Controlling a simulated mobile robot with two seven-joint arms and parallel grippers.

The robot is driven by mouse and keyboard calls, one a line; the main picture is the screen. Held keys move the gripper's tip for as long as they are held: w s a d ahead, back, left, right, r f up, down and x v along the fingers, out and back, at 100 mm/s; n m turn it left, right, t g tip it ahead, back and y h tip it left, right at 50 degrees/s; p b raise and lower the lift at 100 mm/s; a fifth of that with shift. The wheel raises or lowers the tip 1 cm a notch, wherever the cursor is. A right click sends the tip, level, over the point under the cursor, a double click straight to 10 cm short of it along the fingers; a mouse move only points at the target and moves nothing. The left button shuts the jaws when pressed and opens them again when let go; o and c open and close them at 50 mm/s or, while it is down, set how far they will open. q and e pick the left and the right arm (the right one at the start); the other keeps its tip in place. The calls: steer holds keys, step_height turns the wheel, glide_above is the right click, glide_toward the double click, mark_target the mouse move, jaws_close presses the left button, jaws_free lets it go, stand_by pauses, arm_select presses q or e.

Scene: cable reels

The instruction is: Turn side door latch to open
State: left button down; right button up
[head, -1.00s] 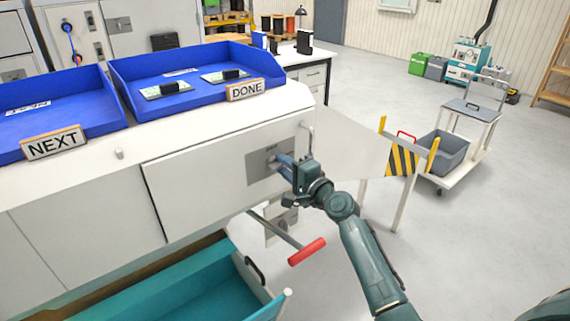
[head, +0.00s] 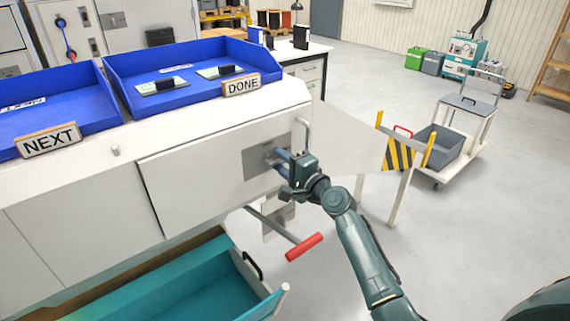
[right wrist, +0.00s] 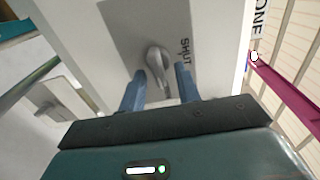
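The side door (head: 215,175) is a white panel on the machine's front, with a grey latch plate (head: 258,164) near its right end. In the right wrist view the latch (right wrist: 157,64) is a rounded silver handle on this plate, beside the word SHUT. My right gripper (head: 275,157) reaches the plate from the right. In the right wrist view its two blue fingers (right wrist: 160,88) stand apart on either side of the latch, with gaps visible. The head view hides most of the latch behind the fingers. The door looks closed. My left gripper is not in view.
Blue trays marked NEXT (head: 49,139) and DONE (head: 241,85) stand on top. Below are a red-handled bar (head: 304,247) and an open teal drawer (head: 215,290). A striped barrier (head: 398,155) stands right of the machine. Floor beyond it is clear up to a cart (head: 450,160).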

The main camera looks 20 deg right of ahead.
steer(key=b+v, duration=0.1)
steer(key=v, duration=1.2)
steer(key=s+a+f+n+g+h, duration=0.1)
steer(key=s+a+f+n+g, duration=0.2)
steer(key=s+f+n, duration=0.5)
steer(key=s+a+f+n+g+h, duration=0.2)
steer(key=s+a+f+n, duration=0.4)
steer(key=s+f, duration=0.9)
steer(key=n+g, duration=0.1)
steer(key=n, duration=0.2)
steer(key=shift+a+f+g, duration=0.2)
steer(key=shift+a+g, duration=0.1)
steer(key=shift+w, duration=0.1)
